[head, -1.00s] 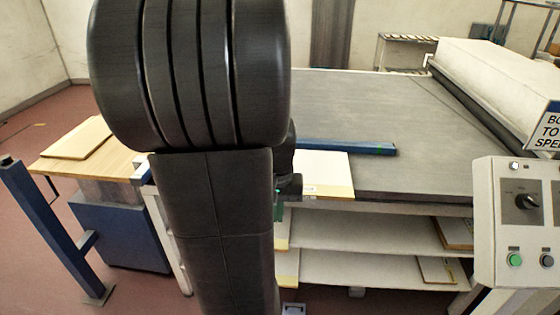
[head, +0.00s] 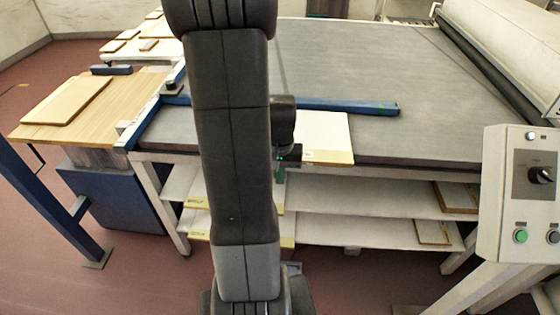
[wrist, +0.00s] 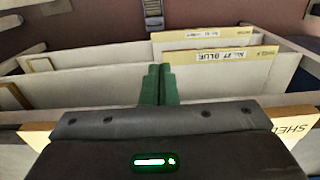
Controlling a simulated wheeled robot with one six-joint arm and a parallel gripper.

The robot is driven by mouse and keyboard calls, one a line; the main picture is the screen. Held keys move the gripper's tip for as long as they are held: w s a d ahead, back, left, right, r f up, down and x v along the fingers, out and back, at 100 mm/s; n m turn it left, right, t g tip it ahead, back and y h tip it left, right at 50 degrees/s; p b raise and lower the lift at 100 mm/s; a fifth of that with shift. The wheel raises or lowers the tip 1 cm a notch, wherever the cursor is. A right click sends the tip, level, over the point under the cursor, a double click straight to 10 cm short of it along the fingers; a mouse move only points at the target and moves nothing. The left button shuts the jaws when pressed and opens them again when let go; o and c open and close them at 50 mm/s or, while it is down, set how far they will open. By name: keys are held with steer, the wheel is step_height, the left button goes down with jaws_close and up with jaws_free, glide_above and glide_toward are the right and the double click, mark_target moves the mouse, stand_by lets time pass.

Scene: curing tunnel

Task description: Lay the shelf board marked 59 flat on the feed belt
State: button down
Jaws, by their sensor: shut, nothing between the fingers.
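The feed belt (head: 400,60) is a wide grey surface in the head view. A white board with a yellow front edge (head: 326,136) lies flat at its near edge, partly behind my arm. I cannot read a 59 anywhere. In the wrist view, boards with yellow labelled edges (wrist: 222,56) and (wrist: 205,34) lie on shelves; one label seems to say "BLUE". Another yellow edge reading "SHEL" (wrist: 292,128) is partly covered by my gripper's body. My gripper (wrist: 158,78) has its green fingers together and empty, just in front of the belt's near edge.
A blue bar (head: 350,107) lies across the belt behind the white board. Shelves under the belt hold more boards (head: 455,197). A control box (head: 522,190) stands at the right. A wooden table with a board (head: 68,101) and a blue post (head: 40,205) are at the left.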

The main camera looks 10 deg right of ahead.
steer(key=shift+w+d+r+p, duration=0.1)
steer(key=shift+w+d+p, duration=0.15)
steer(key=shift+w, duration=0.75)
steer(key=shift+w+d+p, duration=0.15)
steer(key=shift+w+d, duration=0.15)
steer(key=shift+w, duration=0.65)
steer(key=shift+w+d, duration=0.3)
steer(key=shift+w, duration=0.65)
steer(key=shift+s, duration=0.1)
